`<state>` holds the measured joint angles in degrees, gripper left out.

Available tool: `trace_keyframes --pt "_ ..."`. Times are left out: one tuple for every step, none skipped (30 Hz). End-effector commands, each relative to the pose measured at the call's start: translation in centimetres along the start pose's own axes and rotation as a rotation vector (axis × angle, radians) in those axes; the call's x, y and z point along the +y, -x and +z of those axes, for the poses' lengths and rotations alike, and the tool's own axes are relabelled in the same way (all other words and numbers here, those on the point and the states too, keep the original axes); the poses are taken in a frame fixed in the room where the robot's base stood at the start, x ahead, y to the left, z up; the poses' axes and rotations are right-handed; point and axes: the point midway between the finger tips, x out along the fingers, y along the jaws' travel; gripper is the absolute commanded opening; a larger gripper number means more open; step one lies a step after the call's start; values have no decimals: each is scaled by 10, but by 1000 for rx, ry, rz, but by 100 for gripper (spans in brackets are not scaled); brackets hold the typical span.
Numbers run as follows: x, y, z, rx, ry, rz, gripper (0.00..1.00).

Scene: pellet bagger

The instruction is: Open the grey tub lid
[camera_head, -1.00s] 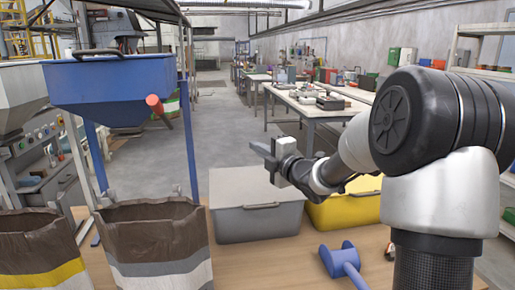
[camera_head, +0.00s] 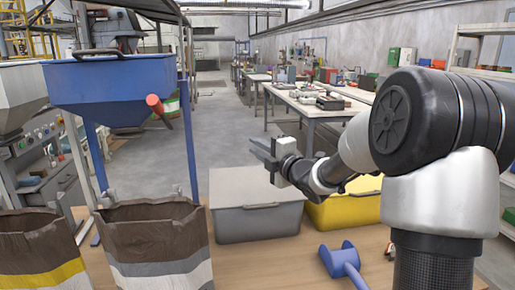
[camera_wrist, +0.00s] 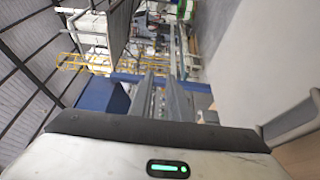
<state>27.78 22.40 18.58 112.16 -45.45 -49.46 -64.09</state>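The grey tub (camera_head: 255,224) stands on the wooden bench in the head view. Its flat light-grey lid (camera_head: 240,187) is down on it, with a handle (camera_head: 262,206) along the front edge. My gripper (camera_head: 257,149) is above the back right part of the lid, apart from it, pointing left and away. Its two fingers show a gap between them in the wrist view (camera_wrist: 164,100), with nothing held. A pale flat surface (camera_wrist: 255,60) fills the right of the wrist view; I cannot tell for sure whether it is the lid.
A yellow tub (camera_head: 345,210) is right of the grey tub. Open brown sacks (camera_head: 155,240) stand at the left, below a blue hopper (camera_head: 115,85). Some bench in front of the grey tub is clear.

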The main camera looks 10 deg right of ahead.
Motion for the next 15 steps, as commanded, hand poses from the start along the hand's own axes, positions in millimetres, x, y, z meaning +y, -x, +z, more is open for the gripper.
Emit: trace_keyframes --pt "0 0 0 0 0 0 17" --pt "0 0 0 0 0 0 17" --pt "0 2 0 0 0 0 17" --pt "0 3 0 -1 0 -1 17" --pt "0 6 0 -1 0 -1 17" --pt "0 10 0 -1 1 -1 17" --pt "1 14 0 -1 1 0 17" --pt "1 18 0 -2 2 -1 17" --pt "1 26 1 -2 2 -1 17" --pt "0 32 1 -2 1 -1 17" --pt "1 39 1 -3 2 -1 17" --pt "1 49 1 -3 1 -1 17" --pt "1 56 1 -3 1 -1 17" --pt "1 64 1 -4 1 -1 17" --pt "1 74 1 -5 3 -1 17"
